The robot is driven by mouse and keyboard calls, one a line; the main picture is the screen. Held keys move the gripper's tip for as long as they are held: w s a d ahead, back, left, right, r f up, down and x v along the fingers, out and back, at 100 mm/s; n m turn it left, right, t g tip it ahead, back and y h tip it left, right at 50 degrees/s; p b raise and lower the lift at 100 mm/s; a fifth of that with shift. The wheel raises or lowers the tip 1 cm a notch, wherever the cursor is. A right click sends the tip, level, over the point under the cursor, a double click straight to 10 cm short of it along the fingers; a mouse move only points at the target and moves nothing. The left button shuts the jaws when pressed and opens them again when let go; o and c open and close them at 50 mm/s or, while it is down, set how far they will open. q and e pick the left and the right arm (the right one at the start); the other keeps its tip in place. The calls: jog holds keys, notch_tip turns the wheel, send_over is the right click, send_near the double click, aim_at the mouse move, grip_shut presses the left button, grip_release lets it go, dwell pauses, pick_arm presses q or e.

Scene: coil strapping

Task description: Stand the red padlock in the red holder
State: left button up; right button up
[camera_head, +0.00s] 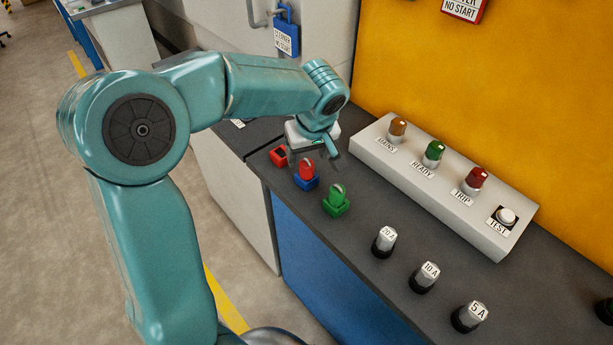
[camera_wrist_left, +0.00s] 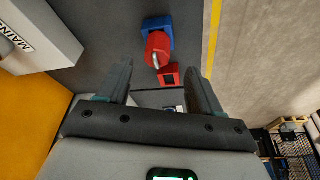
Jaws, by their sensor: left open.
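The red padlock (camera_head: 307,168) stands upright in the blue holder (camera_head: 306,183), its shackle on top. The red holder (camera_head: 279,156) is empty, just to the left of it on the dark bench top. My left gripper (camera_head: 324,150) is open above the bench, close behind the padlock. In the left wrist view, the red padlock (camera_wrist_left: 157,48), the blue holder (camera_wrist_left: 158,24) and the red holder (camera_wrist_left: 168,76) show between and beyond the spread fingers (camera_wrist_left: 157,72), with nothing held. My right gripper is out of view.
A green padlock in a green holder (camera_head: 336,203) stands to the right. Several fuses (camera_head: 384,243) line the bench front. A grey lamp panel (camera_head: 440,190) runs along the yellow cabinet. A blue padlock (camera_head: 287,32) hangs at the back.

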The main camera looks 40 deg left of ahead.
aim_at(307, 163)
pick_arm(q)
jog(key=x, duration=0.5)
jog(key=shift+w+a+f, duration=0.1)
jog(key=shift+w+f, duration=0.05)
jog(key=shift+w, duration=0.1)
jog(key=shift+f, duration=0.1)
jog(key=shift+c, duration=1.2)
grip_shut()
